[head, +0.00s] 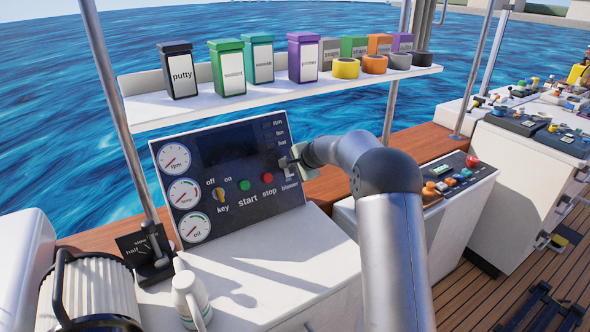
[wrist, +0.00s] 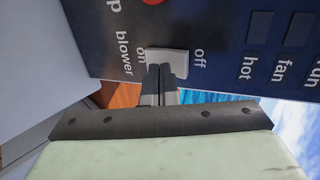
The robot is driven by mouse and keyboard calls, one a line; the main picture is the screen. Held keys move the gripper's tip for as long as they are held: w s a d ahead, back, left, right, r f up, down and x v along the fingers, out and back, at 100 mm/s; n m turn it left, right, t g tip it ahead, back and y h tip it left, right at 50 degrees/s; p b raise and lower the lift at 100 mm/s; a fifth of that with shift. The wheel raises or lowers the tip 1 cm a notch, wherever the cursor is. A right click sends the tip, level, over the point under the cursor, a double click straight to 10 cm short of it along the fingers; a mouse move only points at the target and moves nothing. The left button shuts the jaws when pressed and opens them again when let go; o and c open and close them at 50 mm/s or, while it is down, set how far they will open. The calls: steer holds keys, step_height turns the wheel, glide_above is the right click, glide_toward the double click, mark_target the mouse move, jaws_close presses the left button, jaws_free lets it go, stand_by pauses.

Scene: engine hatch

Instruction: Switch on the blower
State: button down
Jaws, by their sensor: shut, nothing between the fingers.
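The blower switch (wrist: 170,62) is a pale rocker on the dark engine panel (head: 222,150). In the wrist view it sits between the words "on" and "off", beside the word "blower". My gripper (wrist: 161,72) is shut and empty, its fingertips at the switch's edge in that view. I cannot tell whether they touch it or which way the rocker is tipped. In the head view my gripper (head: 287,163) is at the panel's right side and hides the switch. The run, fan and hot lamps (head: 280,133) look dark.
A green start button (head: 245,185), a red stop button (head: 268,178) and a key switch (head: 219,195) sit left of my gripper. A shelf (head: 220,103) with bins and tape rolls hangs above. A mug (head: 188,296) and a throttle lever (head: 155,258) stand front left.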

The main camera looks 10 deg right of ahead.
steer(key=shift+s, duration=0.1)
steer(key=s+d+r+b, duration=0.2)
steer(key=s+r, duration=0.1)
steer(key=s, duration=0.2)
steer(key=s+d+r+b, duration=0.2)
steer(key=s+r, duration=0.1)
steer(key=s, duration=0.3)
steer(key=shift+s+d+b, duration=0.2)
steer(key=shift+d+b, duration=0.1)
